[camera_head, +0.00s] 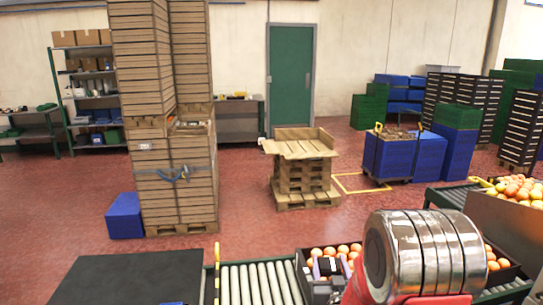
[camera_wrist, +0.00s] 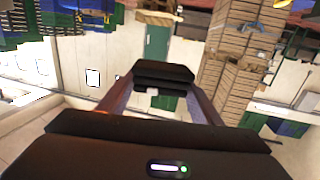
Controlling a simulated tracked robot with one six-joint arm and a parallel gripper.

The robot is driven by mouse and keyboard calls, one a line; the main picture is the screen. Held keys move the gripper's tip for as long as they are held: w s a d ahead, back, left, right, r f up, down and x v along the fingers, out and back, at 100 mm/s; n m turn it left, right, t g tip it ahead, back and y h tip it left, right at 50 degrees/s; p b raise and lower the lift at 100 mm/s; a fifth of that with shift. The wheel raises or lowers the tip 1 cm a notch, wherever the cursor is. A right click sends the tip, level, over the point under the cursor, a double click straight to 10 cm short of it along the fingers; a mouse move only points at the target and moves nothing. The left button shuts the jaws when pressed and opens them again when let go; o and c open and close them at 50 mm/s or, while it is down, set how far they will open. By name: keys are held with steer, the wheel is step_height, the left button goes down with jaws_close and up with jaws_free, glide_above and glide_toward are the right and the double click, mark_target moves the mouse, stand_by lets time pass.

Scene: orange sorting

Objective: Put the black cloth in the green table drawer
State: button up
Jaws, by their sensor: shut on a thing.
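My gripper (camera_wrist: 163,92) shows in the wrist view, its two fingers reaching up from the dark gripper body. It is shut on the black cloth (camera_wrist: 165,71), a dark folded-looking bundle with a small pale patch on its lower edge. The cloth is held in the air, with the room behind it. In the head view my arm's silver and red link fills the lower right, and I cannot clearly make out the cloth there. A workbench with green legs (camera_head: 18,133) stands at the far left. I cannot make out a green table drawer in either view.
A roller conveyor (camera_head: 262,285) and a crate of oranges (camera_head: 303,262) lie in front. A dark flat surface (camera_head: 130,280) is at lower left. Tall stacked wooden crates (camera_head: 172,185), a blue box (camera_head: 124,216) and pallets (camera_head: 303,180) stand beyond. Red floor between them is open.

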mark_target(327, 269)
steer(key=shift+a+y, duration=0.3)
steer(key=shift+a, duration=0.75)
steer(key=shift+s+r, duration=0.4)
steer(key=shift+s, duration=0.45)
steer(key=shift+s+r, duration=0.45)
steer(key=shift+s, duration=0.35)
steer(key=shift+s+r, duration=0.4)
steer(key=shift+s, duration=0.45)
steer(key=shift+d, duration=0.1)
